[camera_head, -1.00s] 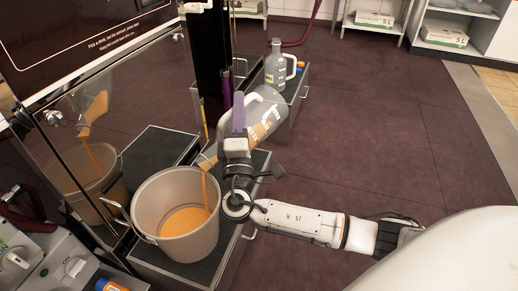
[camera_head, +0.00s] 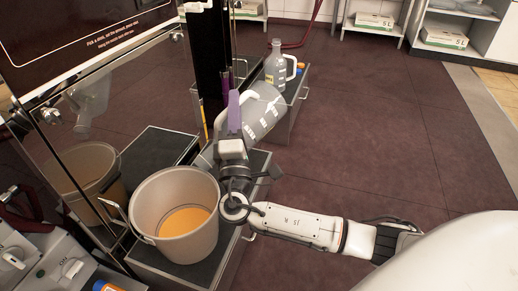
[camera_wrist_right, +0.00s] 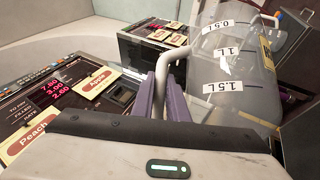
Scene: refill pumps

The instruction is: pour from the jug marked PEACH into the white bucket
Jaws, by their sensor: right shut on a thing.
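My right gripper (camera_head: 234,120) is shut on the handle of a clear jug (camera_head: 262,108). The jug is tipped toward the lower left, its mouth end at the rim of the bucket. It looks empty, with no stream now. In the right wrist view the jug (camera_wrist_right: 225,70) shows volume marks, and the purple fingers (camera_wrist_right: 170,95) close on its handle; its name label is not readable. The white bucket (camera_head: 147,205) looks greyish-beige, stands upright on a dark platform and holds orange liquid (camera_head: 185,221). My left gripper is out of view.
Another clear jug (camera_head: 275,72) stands on a stand behind. A glossy machine panel (camera_head: 85,130) rises left of the bucket and reflects it. The floor at right is clear.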

